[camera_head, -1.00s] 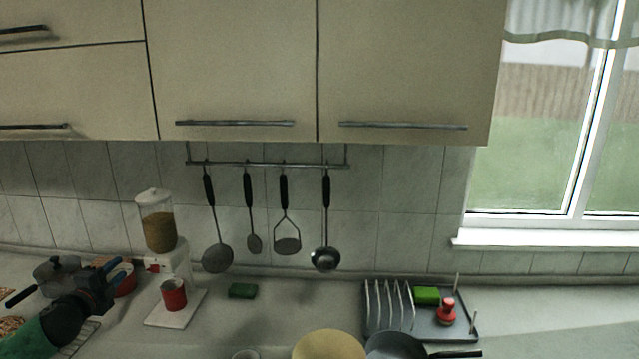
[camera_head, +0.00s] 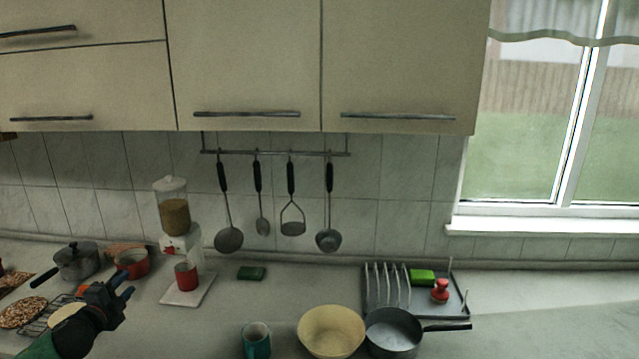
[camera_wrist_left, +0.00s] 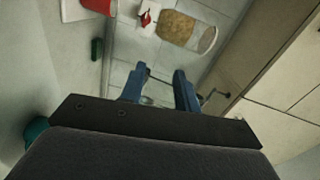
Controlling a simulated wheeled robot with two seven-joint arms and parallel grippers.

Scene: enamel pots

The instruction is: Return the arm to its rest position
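My left arm comes in at the lower left of the head view. Its dark gripper (camera_head: 126,283) with blue fingers is above the counter, in front of the red pot and left of the white board. In the left wrist view its two blue fingers (camera_wrist_left: 160,76) stand apart with nothing between them. My right gripper is not in view.
Near the left gripper are a grey lidded pot (camera_head: 77,261), a red pot (camera_head: 132,264), a wire rack and a red mug (camera_head: 186,276) on a white board. A green mug (camera_head: 256,341), yellow bowl (camera_head: 331,331) and grey pan (camera_head: 393,333) stand at the front.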

